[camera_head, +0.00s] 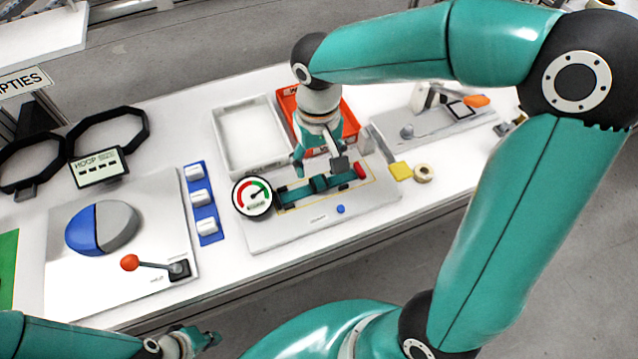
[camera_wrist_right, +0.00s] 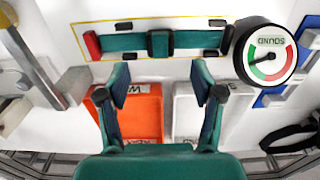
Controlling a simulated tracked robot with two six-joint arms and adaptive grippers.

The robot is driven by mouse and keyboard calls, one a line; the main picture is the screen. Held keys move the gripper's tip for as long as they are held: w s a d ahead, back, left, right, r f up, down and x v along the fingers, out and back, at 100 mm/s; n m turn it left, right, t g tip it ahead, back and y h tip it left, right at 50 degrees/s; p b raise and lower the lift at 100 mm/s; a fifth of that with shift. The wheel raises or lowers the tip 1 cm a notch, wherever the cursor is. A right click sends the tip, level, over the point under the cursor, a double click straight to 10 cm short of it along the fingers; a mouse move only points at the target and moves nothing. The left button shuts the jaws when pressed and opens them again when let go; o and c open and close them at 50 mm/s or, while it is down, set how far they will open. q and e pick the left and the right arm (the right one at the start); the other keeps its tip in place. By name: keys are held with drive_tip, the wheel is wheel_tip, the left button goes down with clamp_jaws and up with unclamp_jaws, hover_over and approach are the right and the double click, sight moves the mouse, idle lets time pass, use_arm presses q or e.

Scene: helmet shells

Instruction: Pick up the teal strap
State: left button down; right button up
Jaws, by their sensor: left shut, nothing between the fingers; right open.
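The teal strap (camera_head: 295,193) lies flat inside a yellow outline on a light grey station plate (camera_head: 270,233). In the right wrist view the strap (camera_wrist_right: 195,40) runs across the top, with a black buckle (camera_wrist_right: 160,43) at its middle and a red piece (camera_wrist_right: 92,45) at one end. My right gripper (camera_head: 320,168) is over the station beside the strap, open, with nothing between its fingers. In the wrist view its fingertips (camera_wrist_right: 161,72) are apart, just short of the strap. My left gripper (camera_head: 205,340) is shut and empty at the bottom left, far from the strap.
A round gauge (camera_head: 252,197) stands at the strap's left end. A white bin (camera_head: 250,135) and an orange bin (camera_head: 350,122) sit behind. A blue switch panel (camera_head: 202,203) and a red-knobbed lever (camera_head: 130,262) are left. Yellow block (camera_head: 400,171) and tape roll (camera_head: 423,174) are right.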

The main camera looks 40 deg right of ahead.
sight(319, 181)
drive_tip(key=shift+s+a+f, duration=0.1)
drive_tip(key=shift+f, duration=1.3)
drive_tip(key=shift+s+f, duration=0.1)
drive_tip(key=shift+f, duration=1.3)
drive_tip(key=c, duration=1.2)
drive_tip(key=shift+c, duration=0.2)
drive_tip(key=shift+r, duration=0.15)
